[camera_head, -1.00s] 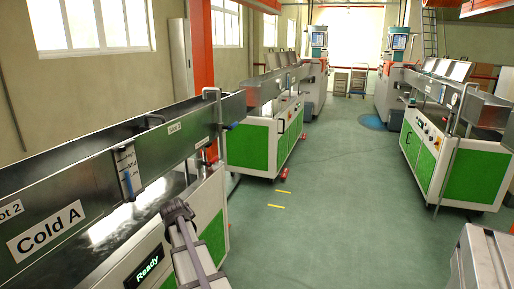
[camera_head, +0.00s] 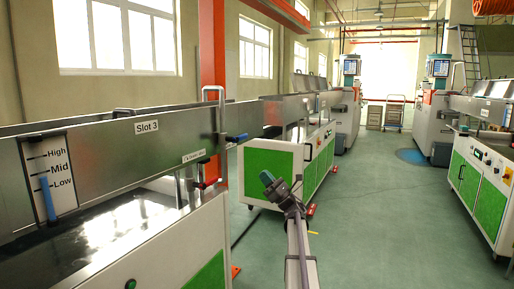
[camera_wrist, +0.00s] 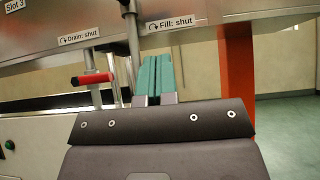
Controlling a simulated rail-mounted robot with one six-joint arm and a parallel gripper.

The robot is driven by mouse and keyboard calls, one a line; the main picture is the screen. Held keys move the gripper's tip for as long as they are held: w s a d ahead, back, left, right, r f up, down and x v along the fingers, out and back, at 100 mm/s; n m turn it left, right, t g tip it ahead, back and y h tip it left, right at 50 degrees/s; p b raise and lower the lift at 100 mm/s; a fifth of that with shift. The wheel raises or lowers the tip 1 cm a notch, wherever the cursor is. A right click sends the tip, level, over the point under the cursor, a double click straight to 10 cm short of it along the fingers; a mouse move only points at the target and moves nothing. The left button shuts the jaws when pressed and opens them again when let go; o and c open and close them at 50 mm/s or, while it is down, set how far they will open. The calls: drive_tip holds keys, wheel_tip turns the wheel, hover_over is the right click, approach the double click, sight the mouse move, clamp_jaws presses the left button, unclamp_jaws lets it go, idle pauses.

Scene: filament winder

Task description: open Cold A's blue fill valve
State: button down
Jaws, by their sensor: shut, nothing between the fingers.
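The blue fill valve handle (camera_head: 237,138) sits at the right end of the steel trough (camera_head: 105,150), beside the tall bent pipe (camera_head: 221,120). In the wrist view the fill label (camera_wrist: 176,24) reads "Fill: shut". The blue handle barely shows there, at most as a dark blue bit at the top edge. My gripper (camera_head: 266,178) is right of and below the blue handle in the head view, apart from it. Its teal fingers (camera_wrist: 155,75) are shut and empty, below the fill label in the wrist view. The name Cold A is out of view now.
The red drain handle (camera_wrist: 92,79) is left of my fingers, under a label reading "Drain: shut". A level gauge (camera_head: 48,178) marked High, Mid, Low is on the trough. A red post (camera_head: 213,60) stands behind. The green aisle floor (camera_head: 370,220) is clear at right.

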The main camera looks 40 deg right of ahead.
sight(237, 138)
idle(0.3)
drive_tip(key=s+d+r+p+x, duration=0.1)
drive_tip(key=r+p+x, duration=0.1)
drive_tip(key=p+x, duration=0.9)
drive_tip(key=shift+w+a+r, duration=0.25)
drive_tip(key=shift+r, duration=0.4)
